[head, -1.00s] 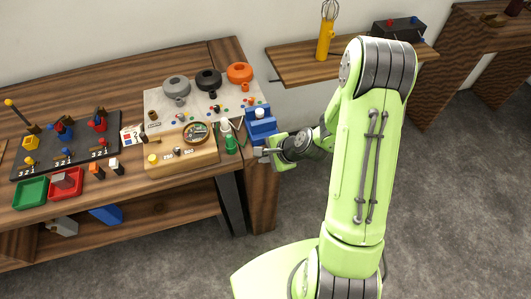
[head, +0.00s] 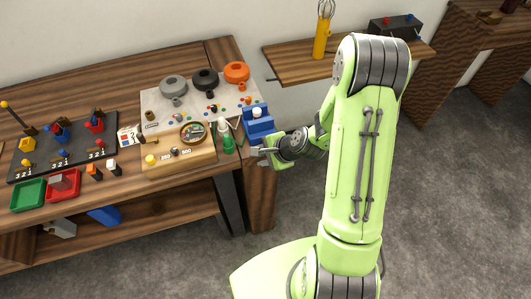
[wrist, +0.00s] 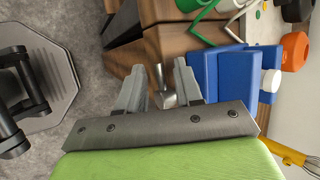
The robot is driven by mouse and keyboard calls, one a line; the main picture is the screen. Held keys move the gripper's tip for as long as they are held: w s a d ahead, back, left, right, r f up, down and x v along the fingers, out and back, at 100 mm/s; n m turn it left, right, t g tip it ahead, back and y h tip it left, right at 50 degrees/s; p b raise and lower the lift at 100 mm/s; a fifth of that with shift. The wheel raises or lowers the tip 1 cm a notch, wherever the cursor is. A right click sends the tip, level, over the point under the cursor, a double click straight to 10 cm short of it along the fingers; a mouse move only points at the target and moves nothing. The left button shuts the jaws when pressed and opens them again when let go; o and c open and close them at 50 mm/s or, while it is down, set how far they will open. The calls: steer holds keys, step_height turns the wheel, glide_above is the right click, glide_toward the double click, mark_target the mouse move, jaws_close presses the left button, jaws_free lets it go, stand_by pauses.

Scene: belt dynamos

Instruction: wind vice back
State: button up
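The blue vice (head: 257,126) stands at the right front corner of the workbench, with a white round piece on it. In the wrist view the vice (wrist: 233,75) is right of centre, just beyond my fingers. A short grey metal handle (wrist: 164,86) sticks out below the bench edge toward my gripper. My gripper (wrist: 162,84) is open, with one finger on each side of this handle. I cannot tell whether either finger touches it. In the head view my gripper (head: 262,151) is at the vice's front, its fingertips small and partly hidden.
A wall shelf (head: 290,68) is at the back right.

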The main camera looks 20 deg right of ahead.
steer(key=p+v, duration=0.1)
steer(key=v, duration=1.4)
steer(key=shift+r+p, duration=0.3)
steer(key=shift+p, duration=0.1)
steer(key=shift+s+d, duration=0.1)
steer(key=shift+d, duration=0.05)
